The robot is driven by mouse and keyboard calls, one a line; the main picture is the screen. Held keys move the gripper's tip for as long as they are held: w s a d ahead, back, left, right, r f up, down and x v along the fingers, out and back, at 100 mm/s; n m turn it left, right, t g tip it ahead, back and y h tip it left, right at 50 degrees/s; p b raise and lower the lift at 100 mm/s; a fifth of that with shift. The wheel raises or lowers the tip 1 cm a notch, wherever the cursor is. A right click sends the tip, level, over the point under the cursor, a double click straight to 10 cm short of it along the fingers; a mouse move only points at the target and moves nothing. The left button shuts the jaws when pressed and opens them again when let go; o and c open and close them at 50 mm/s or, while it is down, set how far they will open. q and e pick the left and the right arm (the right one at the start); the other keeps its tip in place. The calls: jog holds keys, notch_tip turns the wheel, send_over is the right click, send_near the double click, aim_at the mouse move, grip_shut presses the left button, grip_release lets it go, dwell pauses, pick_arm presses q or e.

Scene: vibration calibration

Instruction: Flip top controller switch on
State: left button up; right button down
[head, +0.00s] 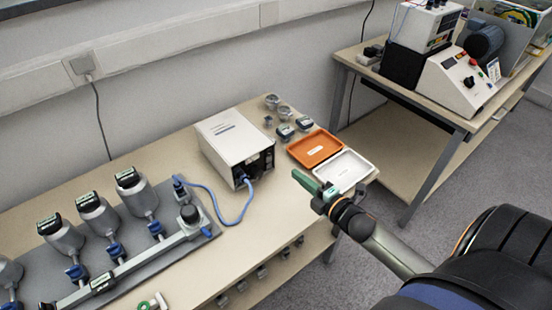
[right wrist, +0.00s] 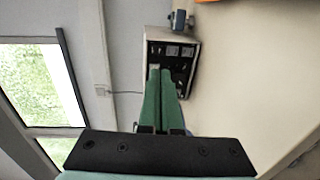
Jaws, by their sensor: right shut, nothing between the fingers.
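A white controller box (head: 228,140) stands on the near bench, with a dark panel (head: 260,165) on its right-hand end and a blue cable plugged in there. The same panel (right wrist: 172,62) shows in the right wrist view with several small fittings; I cannot make out which is the switch or how it is set. My right gripper (head: 303,180) has green fingers, shut and empty, to the right of the panel and apart from it. In the right wrist view the fingertips (right wrist: 160,72) overlap the panel's lower part. My left gripper is not in view.
An orange tray (head: 314,146) and a white tray (head: 360,170) lie behind the right gripper. Several small parts (head: 285,130) stand beside them. A rig with several sensors (head: 140,200) fills the bench's left. Another table (head: 425,115) at the back right carries more instruments.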

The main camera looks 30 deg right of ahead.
aim_at(270, 154)
jog(key=w, duration=0.3)
jog(key=w+f, duration=0.1)
jog(key=w, duration=0.6)
jog(key=shift+w+a+f, duration=0.15)
jog(key=shift+w+a, duration=0.05)
jog(key=shift+a, duration=0.2)
